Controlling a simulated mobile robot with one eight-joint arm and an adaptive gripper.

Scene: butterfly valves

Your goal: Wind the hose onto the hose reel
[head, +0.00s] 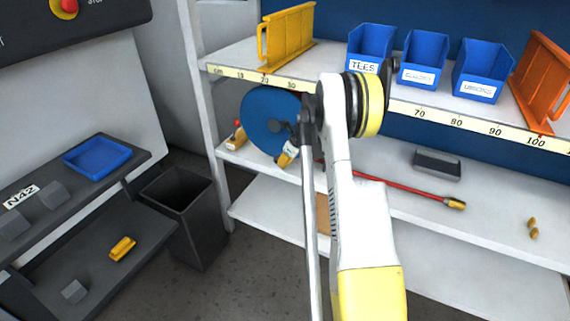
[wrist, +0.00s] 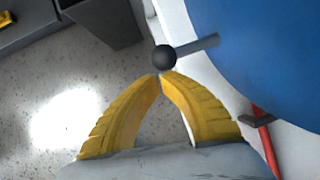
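The hose reel (head: 258,112) is a blue disc on the middle shelf at the left, partly behind my arm. It fills the upper right of the wrist view (wrist: 275,50). A dark crank knob (wrist: 164,58) on a grey stem stands out from it. The red hose (head: 400,187) runs right along the shelf to a brass end (head: 455,203). My gripper (wrist: 160,75) has yellow fingers whose tips meet just below the knob; floor shows between them. I cannot tell whether the tips touch the knob.
Blue bins (head: 423,60) and a yellow rack (head: 288,35) stand on the upper shelf. A dark grey tray (head: 437,164) and small brass pieces (head: 533,229) lie on the middle shelf. A dark bin (head: 190,215) stands left of the shelving. A bottle-like item (head: 237,136) sits left of the reel.

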